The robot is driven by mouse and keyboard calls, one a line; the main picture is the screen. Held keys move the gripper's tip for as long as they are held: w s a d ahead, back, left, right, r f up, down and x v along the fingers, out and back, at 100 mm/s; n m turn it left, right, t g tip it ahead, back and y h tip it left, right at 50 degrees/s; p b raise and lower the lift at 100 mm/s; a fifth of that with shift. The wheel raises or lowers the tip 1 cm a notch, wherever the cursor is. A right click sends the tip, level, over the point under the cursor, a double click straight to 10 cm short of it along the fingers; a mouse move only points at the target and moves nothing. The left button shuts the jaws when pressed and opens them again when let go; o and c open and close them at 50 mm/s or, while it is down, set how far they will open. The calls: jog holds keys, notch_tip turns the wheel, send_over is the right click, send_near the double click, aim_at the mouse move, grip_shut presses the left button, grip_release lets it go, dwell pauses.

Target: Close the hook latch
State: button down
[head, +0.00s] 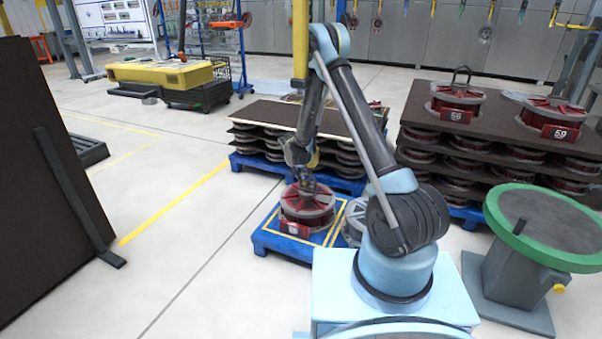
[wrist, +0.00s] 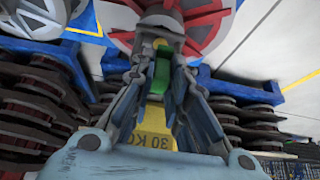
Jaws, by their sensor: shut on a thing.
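My gripper (wrist: 160,56) is closed around a green part (wrist: 161,78) of the hook, which I take to be the latch. The hook's yellow body (wrist: 157,140), marked 30 KG, lies between my fingers in the wrist view. Whether the latch is fully closed cannot be told, as the fingers cover much of it. In the head view, my gripper (head: 303,182) is just above a red reel (head: 306,208), with the hook mostly hidden by the arm. The red reel (wrist: 205,22) also shows beyond the fingertips in the wrist view.
The reel stands on a blue pallet (head: 275,243) with yellow lines, beside a grey reel (head: 352,222). Stacked reels on boards (head: 415,105) stand behind and to the right. A green-rimmed round stand (head: 500,205) is at right. Open floor (head: 190,240) lies to the left.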

jog(key=shift+s+a+f+t+h, duration=0.15)
jog(key=shift+f+t, duration=0.1)
jog(key=shift+t, duration=0.2)
jog(key=shift+s+f+t+h, duration=0.15)
jog(key=shift+f+t, duration=0.1)
jog(key=shift+t, duration=0.2)
jog(key=c, duration=1.6)
grip_release()
jog(key=shift+w, duration=0.1)
jog(key=shift+o, duration=0.2)
jog(key=v, duration=0.7)
jog(key=shift+r, duration=0.1)
